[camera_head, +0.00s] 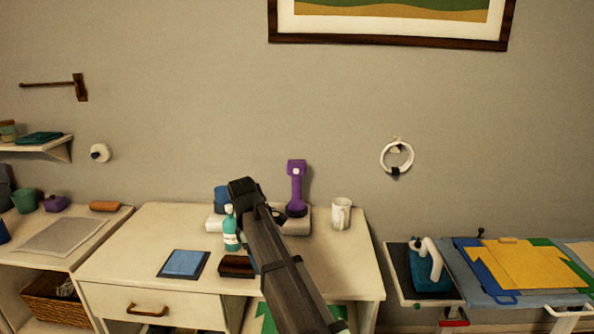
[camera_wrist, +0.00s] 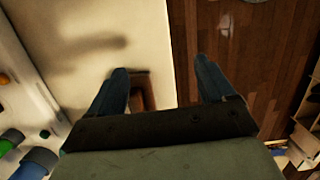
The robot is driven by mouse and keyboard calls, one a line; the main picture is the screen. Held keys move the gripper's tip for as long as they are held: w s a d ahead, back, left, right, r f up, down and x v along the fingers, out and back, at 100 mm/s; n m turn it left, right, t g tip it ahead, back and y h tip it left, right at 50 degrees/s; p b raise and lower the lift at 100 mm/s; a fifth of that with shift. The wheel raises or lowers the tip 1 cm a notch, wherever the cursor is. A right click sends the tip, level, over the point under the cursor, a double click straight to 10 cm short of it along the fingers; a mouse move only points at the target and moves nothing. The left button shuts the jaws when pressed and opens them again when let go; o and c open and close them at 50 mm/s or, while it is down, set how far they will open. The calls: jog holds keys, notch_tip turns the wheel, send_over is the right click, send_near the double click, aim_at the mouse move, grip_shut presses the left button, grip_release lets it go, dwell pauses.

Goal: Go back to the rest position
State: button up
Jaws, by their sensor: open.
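My gripper (camera_wrist: 163,84) is open in the wrist view, its two dark blue fingers spread apart with nothing held between them. It points down across an edge between a pale surface (camera_wrist: 110,25) and a dark wooden floor (camera_wrist: 245,60). A brown object (camera_wrist: 143,92) shows beside the left finger, partly hidden; I cannot tell what it is. In the head view my dark arm rises from the bottom over the white desk (camera_head: 140,235). I cannot make out the fingertips there.
On the desk are a teal spray bottle (camera_head: 231,232), a dark brown block (camera_head: 237,266), a blue pad (camera_head: 184,263), a purple device (camera_head: 297,185) and a white mug (camera_head: 341,213). An ironing board on the right carries a yellow shirt (camera_head: 515,263); a teal iron (camera_head: 430,280) stands beside it.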

jog(key=s+d+f+h, duration=0.3)
jog(key=s+d+f, duration=0.55)
jog(key=d, duration=0.45)
jog(key=s+d+f+m+g+y, duration=0.1)
jog(key=s+d+f+m, duration=0.2)
jog(key=f, duration=0.6)
jog(key=s+d+f+m+g, duration=0.1)
jog(key=s+d+f+m, duration=0.2)
jog(key=f, duration=0.6)
jog(key=s+d+f+m+g+y, duration=0.1)
jog(key=s+d+f+g, duration=0.15)
jog(key=d+f, duration=0.4)
jog(key=s+d+f+m+y, duration=0.1)
jog(key=s+d+f+m, duration=0.1)
jog(key=s+f, duration=0.5)
jog(key=s+d+f+m+g+y, duration=0.1)
jog(key=s+f+m, duration=0.4)
jog(key=s, duration=0.6)
jog(key=s+d+f+m+g, duration=0.1)
jog(key=s+d+f+m, duration=0.2)
jog(key=s+f, duration=0.6)
jog(key=shift+f+m+y, duration=0.35)
jog(key=shift+m+y, duration=0.05)
jog(key=shift+m, duration=0.2)
jog(key=shift+s, duration=0.1)
